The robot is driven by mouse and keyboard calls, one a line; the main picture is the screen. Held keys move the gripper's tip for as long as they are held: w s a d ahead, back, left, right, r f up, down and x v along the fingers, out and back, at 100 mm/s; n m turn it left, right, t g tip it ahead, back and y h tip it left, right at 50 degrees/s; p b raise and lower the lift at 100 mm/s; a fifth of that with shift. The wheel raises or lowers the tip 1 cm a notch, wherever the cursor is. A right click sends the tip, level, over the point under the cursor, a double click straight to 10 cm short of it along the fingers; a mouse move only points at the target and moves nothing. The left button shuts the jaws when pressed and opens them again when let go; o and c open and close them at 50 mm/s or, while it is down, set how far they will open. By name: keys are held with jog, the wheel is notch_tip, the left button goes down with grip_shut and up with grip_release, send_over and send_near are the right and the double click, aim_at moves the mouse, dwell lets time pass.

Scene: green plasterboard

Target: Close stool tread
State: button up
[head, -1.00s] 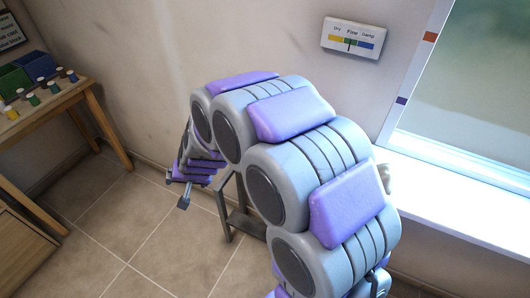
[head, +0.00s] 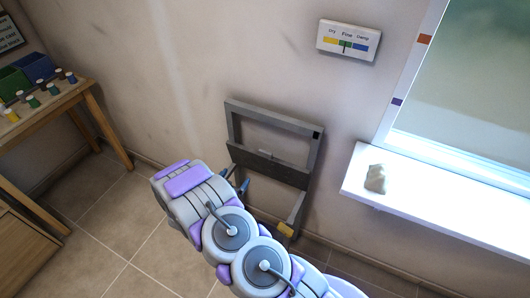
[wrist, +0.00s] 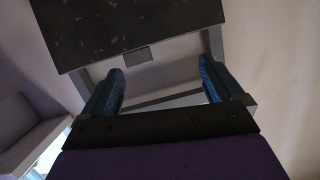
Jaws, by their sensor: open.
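The stool (head: 232,125) is a grey metal frame against the wall, in the middle of the head view. A dark panel that looks like its tread (head: 268,165) crosses the frame, with a small pale tab at its upper edge. In the wrist view the dark speckled tread (wrist: 125,28) fills the upper part, with a grey tab below its edge. My gripper (head: 240,186) is left of the stool's lower part in the head view. In the wrist view its blue fingers (wrist: 160,75) are apart and empty, below the tread's edge. My arm hides part of the stool's lower left.
A yellow piece (head: 285,229) is on the stool's lower right. A white sill (head: 430,205) with a beige lump (head: 376,179) juts out at the right. Tiled floor (head: 110,225) is clear between.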

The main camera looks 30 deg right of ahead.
jog(key=s+d+h, duration=0.2)
jog(key=s, duration=0.1)
jog(key=h+b, duration=0.1)
jog(key=b, duration=0.2)
send_near(265, 154)
jog(key=shift+t, duration=0.4)
jog(key=x, duration=1.1)
jog(key=shift+s+f, duration=0.1)
jog(key=shift+f, duration=0.25)
jog(key=shift+c, duration=0.3)
jog(key=shift+a, duration=0.1)
jog(key=c, duration=1.4)
